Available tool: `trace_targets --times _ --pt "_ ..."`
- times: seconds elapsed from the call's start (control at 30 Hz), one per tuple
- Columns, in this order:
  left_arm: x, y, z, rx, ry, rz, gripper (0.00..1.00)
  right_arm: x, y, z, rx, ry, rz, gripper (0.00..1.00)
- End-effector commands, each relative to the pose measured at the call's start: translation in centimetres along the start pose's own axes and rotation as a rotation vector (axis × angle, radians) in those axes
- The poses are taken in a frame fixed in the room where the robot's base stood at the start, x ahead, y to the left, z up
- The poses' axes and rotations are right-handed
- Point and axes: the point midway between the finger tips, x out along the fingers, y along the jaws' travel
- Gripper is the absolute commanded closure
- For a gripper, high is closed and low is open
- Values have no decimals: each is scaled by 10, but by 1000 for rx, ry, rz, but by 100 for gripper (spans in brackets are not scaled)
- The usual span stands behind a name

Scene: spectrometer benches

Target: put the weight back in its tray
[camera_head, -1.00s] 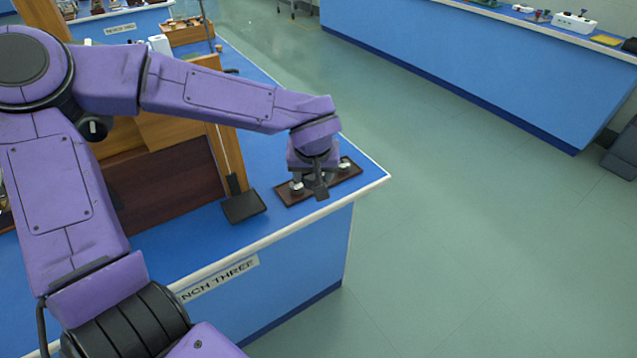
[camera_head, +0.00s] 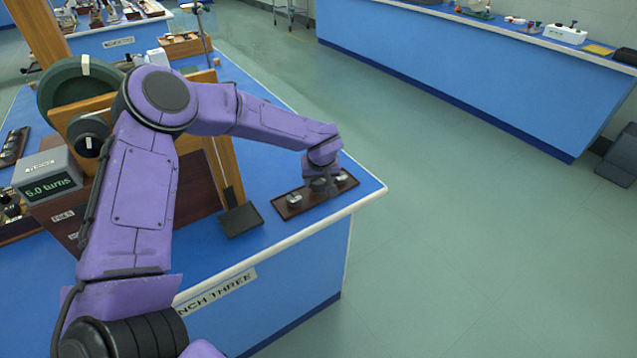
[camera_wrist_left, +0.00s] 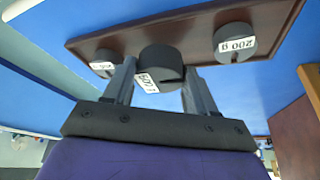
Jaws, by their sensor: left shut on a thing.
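The brown weight tray (camera_head: 312,206) lies near the corner of the blue bench. It also shows in the left wrist view (camera_wrist_left: 180,23). Two dark round weights sit in it, one near each end: a left one (camera_wrist_left: 103,58) and a right one marked 200 g (camera_wrist_left: 235,38). My left gripper (camera_head: 321,186) points down at the middle of the tray. Its fingers are shut on a larger dark slotted weight (camera_wrist_left: 161,64) with a white label I cannot read clearly. This weight overlaps the tray between the other two; I cannot tell whether it touches the tray. My right gripper is out of view.
A dark square plate (camera_head: 241,221) stands just left of the tray, beside a wooden post (camera_head: 222,150). A grey display box (camera_head: 48,180) reads 5.0 turns. The bench edge is close right of the tray, with open floor (camera_head: 440,210) beyond.

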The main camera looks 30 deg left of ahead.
Motion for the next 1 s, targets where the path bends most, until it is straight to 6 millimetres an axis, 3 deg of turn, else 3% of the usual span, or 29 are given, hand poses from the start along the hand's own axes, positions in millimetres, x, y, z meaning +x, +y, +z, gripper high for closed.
trace_targets --times 0.1,0.4,0.43,0.5,0.83,1.0 --pt "14 0 6 2 2 1 100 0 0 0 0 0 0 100" --pt "16 0 6 0 2 1 100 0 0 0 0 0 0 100" --pt "17 0 7 0 0 0 40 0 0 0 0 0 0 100" --pt "17 0 7 0 1 0 18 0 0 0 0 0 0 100" --pt "13 0 6 0 1 1 18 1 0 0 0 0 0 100" --pt "-18 0 5 -2 2 4 18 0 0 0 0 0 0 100"
